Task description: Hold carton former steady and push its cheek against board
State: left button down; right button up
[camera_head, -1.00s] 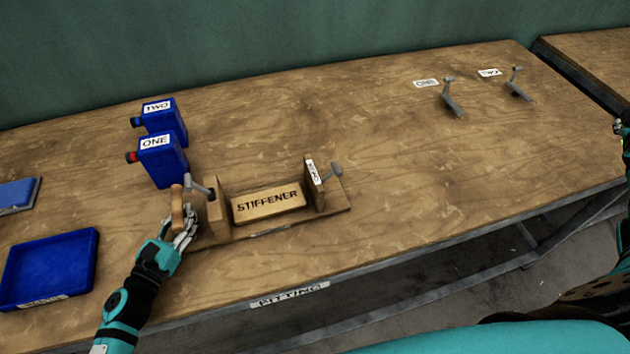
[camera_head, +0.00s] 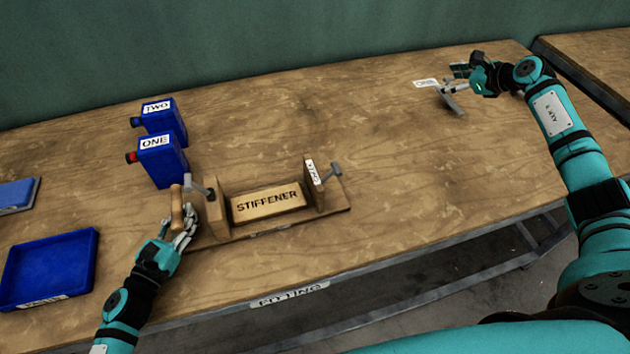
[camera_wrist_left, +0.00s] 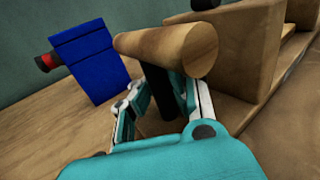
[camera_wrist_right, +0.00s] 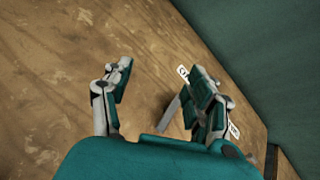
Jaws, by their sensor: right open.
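The wooden carton former (camera_head: 335,210) stands near the table's front edge, with an upright cheek (camera_head: 215,215) on its left and another (camera_head: 316,185) on its right. A board marked STIFFENER (camera_head: 268,203) lies between them. My left gripper (camera_head: 185,225) is at the wooden handle (camera_head: 176,208) on the former's left end. In the left wrist view, its fingers (camera_wrist_left: 162,100) close around the post under the round handle (camera_wrist_left: 175,48). My right gripper (camera_head: 470,75) is open and empty at the far right, beside a grey T-shaped tool (camera_head: 453,100). The contact there cannot be told.
Two blue boxes marked ONE (camera_head: 162,160) and TWO (camera_head: 160,118) stand behind the former's left end. A blue tray (camera_head: 50,268) lies at the left front. The table between former and grey tool is clear.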

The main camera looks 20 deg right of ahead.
jog(key=a+r+n+g+y, duration=0.1)
jog(key=a+n+g+y, duration=0.25)
jog(key=a, duration=1.05)
jog(key=n+g+h, duration=0.2)
jog(key=n+g, duration=0.6)
send_near(338, 167)
jog(key=shift+t+y, duration=0.25)
jog(key=x, duration=1)
jog(key=shift+s+f, duration=0.2)
jog(key=shift+f, duration=0.25)
jog(key=shift+d+m, duration=0.1)
jog(key=shift+m, duration=0.15)
grip_shut()
